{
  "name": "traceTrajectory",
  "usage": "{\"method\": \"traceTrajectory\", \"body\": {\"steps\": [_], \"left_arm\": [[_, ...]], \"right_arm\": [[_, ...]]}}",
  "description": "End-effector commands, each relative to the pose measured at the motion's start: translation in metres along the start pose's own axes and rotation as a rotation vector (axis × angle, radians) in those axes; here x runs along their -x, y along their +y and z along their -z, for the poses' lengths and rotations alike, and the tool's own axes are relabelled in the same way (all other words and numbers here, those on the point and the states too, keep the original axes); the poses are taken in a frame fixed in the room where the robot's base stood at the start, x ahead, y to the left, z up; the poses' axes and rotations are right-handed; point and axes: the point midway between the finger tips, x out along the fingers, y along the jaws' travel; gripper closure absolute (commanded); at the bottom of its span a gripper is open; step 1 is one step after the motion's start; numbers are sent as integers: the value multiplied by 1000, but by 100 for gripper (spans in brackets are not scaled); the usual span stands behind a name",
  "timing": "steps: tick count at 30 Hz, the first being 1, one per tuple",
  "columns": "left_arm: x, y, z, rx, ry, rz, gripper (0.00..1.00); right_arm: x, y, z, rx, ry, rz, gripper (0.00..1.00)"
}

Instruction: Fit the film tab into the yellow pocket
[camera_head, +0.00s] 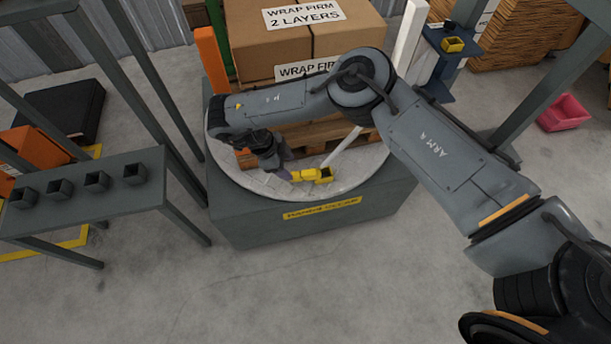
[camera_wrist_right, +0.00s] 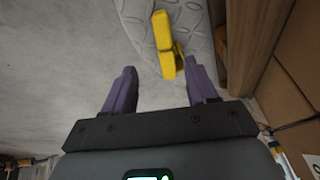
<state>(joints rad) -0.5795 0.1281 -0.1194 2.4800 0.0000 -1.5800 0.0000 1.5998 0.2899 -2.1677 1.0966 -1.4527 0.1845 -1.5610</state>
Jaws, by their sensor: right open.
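A yellow, elongated piece, apparently the film tab (camera_head: 298,176), lies on the rim of the round pale turntable (camera_head: 240,170), in front of the pallet; its right end is blocky with a dark face. In the wrist view this yellow piece (camera_wrist_right: 163,32) stretches away from me, its near end at or just beyond the fingertips. My right gripper (camera_head: 284,157) has purple fingers, spread apart in the wrist view (camera_wrist_right: 160,70); I cannot tell whether they touch the piece. A square yellow pocket (camera_head: 453,45) sits on a blue stand at the upper right. My left gripper is out of view.
Cardboard boxes (camera_head: 310,40) on a wooden pallet stand close behind the gripper. A white post (camera_head: 404,38) and an orange post (camera_head: 212,62) flank them. Dark square holders stand on a grey table (camera_head: 85,205) at left. A pink bin (camera_head: 563,112) is at right.

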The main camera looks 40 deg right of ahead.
Motion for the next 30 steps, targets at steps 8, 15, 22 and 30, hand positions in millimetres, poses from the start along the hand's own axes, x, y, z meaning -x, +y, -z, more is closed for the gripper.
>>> {"method": "traceTrajectory", "body": {"steps": [8,15,22,30], "left_arm": [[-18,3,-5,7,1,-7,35],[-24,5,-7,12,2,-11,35],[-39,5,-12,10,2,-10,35],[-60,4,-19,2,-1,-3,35]], "right_arm": [[-35,-2,0,-4,4,5,43],[-53,-3,0,-2,2,6,43],[-71,-5,0,-4,3,5,43],[-102,-8,0,-2,3,4,43]]}}
